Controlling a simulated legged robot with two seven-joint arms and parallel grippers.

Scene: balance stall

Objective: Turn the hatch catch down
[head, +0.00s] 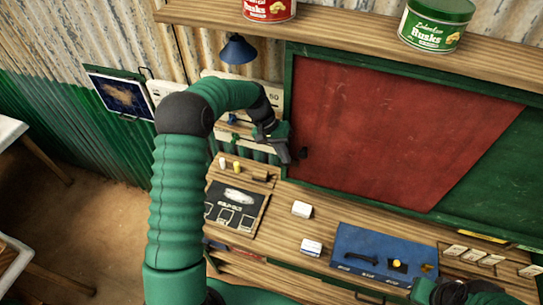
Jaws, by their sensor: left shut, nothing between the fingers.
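The hatch is a large red panel (390,120) in a green wooden frame on the back wall. A small dark piece, apparently the hatch catch (303,153), sits at the hatch's left edge, low on the frame. My left gripper (286,156) is shut and empty, its fingertips pointing down just left of this piece. I cannot tell whether they touch it. The catch is small and partly beside the fingers, so its angle is unclear.
A wooden counter (330,212) runs below the hatch. A shelf (345,24) above carries a red tin (268,8) and a green tin (436,24). A blue lamp (238,50) hangs left.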

